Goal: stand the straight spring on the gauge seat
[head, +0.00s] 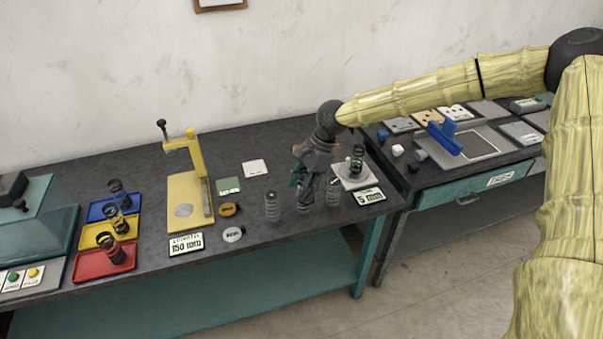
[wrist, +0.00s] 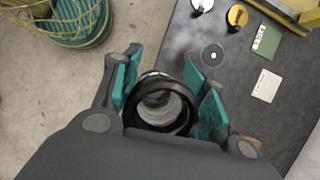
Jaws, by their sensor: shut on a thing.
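My gripper (head: 304,186) is above the front right of the dark bench. In the wrist view its teal pads (wrist: 163,88) are shut on a dark coil spring (wrist: 158,118), seen end-on. A grey spring (head: 272,206) stands to its left, also in the wrist view (wrist: 212,55); another (head: 333,193) stands to its right. Which spring is the straight one I cannot tell. The yellow gauge (head: 199,178) has a round grey seat (head: 184,210) on its base. A white plate (head: 343,183) at the right bears a dark spring (head: 357,160) beside a 5 mm label (head: 369,197).
Blue (head: 98,213), yellow (head: 93,235) and red (head: 88,265) trays with dark springs stand at the left. A 150 mm label (head: 186,244), an orange disc (head: 229,209) and a white disc (head: 233,234) lie near the gauge. A second bench (head: 420,180) stands right.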

